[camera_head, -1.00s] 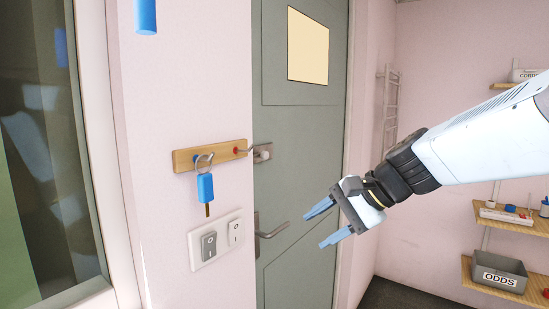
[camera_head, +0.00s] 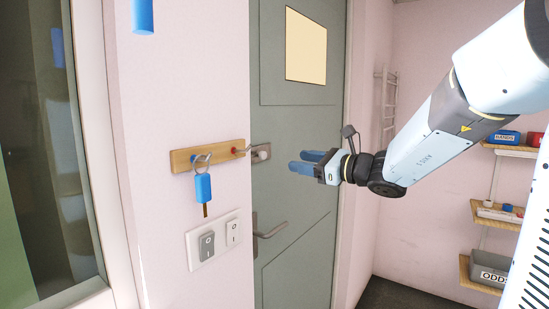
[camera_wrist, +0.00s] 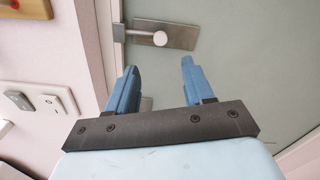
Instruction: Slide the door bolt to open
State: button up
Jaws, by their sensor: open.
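The door bolt (camera_head: 261,152) is a small metal slide with a pale round knob, fixed near the left edge of the grey-green door (camera_head: 290,190). In the wrist view the bolt (camera_wrist: 160,37) shows its bar reaching left past the door edge, with the knob standing out from its plate. My gripper (camera_head: 302,161) is open and empty, to the right of the bolt in the head view, its blue fingers pointing left. In the wrist view my gripper (camera_wrist: 160,72) has its two fingertips apart, just below the bolt and not touching it.
A wooden key rack (camera_head: 208,155) with a blue-tagged key (camera_head: 203,187) hangs on the pink wall left of the door. Light switches (camera_head: 219,240) sit below it. The door handle (camera_head: 268,230) is under the bolt. Shelves with boxes stand at right.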

aim_at(265, 156)
jog(key=x, duration=1.1)
jog(key=shift+w+a, duration=0.15)
grip_shut()
dwell(0.4)
